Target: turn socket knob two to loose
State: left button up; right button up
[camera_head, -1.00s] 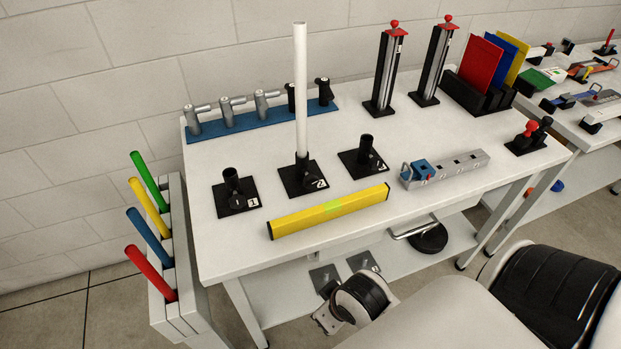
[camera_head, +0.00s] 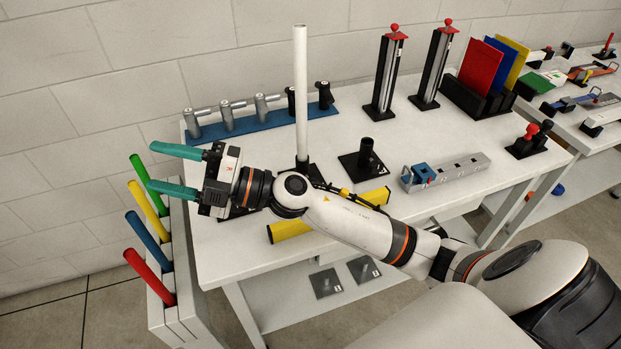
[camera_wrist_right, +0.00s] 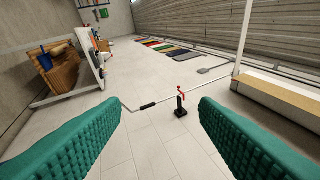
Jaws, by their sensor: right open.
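Socket two is a black base (camera_head: 313,170) with a tall white tube (camera_head: 300,90) standing upright in it. My right forearm crosses in front of it and hides its knob and number. My right gripper (camera_head: 152,170) is open and empty, left of the sockets and over the table's left end, with its teal fingers pointing left. In the right wrist view the two fingers (camera_wrist_right: 160,130) are wide apart with nothing between them. My left gripper is not in view.
Socket three (camera_head: 366,158) stands empty to the right; socket one is mostly hidden behind my gripper. A yellow bar (camera_head: 291,229) lies partly under my arm. A blue rack (camera_head: 240,124) with grey fittings is behind. Colored rods (camera_head: 148,243) stand in a holder at left.

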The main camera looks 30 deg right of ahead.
notch_tip(320, 180, down, 4)
jog(key=a+n+g+h, duration=0.1)
jog(key=n+g, duration=0.7)
jog(key=m+g+h, duration=0.1)
jog(key=g+h, duration=0.3)
jog(key=h, duration=1.3)
send_over(310, 180)
notch_tip(310, 180, down, 6)
notch_tip(310, 180, down, 11)
jog(key=p, duration=0.2)
jog(key=shift+d+f+p, duration=0.1)
jog(key=shift+f+p, duration=0.05)
jog(key=shift+p, duration=0.15)
jog(key=c, duration=1)
jog(key=shift+o, duration=0.2)
